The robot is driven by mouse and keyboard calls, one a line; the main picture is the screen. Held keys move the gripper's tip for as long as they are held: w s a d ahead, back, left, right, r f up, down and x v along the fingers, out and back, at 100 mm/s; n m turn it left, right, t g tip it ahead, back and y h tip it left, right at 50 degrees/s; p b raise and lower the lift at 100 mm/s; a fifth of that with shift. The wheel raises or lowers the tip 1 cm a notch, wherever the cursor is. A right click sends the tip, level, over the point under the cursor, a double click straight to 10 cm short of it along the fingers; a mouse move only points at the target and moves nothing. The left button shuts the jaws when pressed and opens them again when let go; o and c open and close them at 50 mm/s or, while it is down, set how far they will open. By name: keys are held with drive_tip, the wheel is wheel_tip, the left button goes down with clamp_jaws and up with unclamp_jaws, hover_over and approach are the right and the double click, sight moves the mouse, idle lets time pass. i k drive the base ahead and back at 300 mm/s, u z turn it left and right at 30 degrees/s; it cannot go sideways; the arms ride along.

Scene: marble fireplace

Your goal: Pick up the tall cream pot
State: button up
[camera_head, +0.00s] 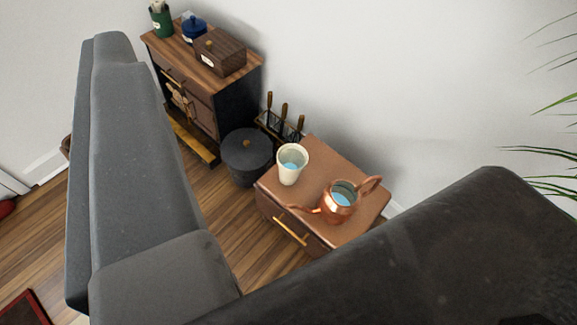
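The tall cream pot (289,176) stands upright on the brown top of a low cabinet (318,166), near its left edge. It is open at the top, and something pale blue shows inside. My gripper (310,115) appears as two large grey fingers, one along the left and one across the lower right. The fingers are spread wide apart. The pot shows in the gap between them, well beyond them, and nothing touches it. The gripper holds nothing that I can see.
A copper watering can (338,208) stands close to the pot's right. A dark lidded bin (246,158) and fireplace tools (284,118) stand behind to the left. A taller cabinet (209,95) bears a wooden box (220,53). Plant leaves (553,152) hang at the right.

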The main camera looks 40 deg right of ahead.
sight(291, 157)
drive_tip(key=i, duration=0.95)
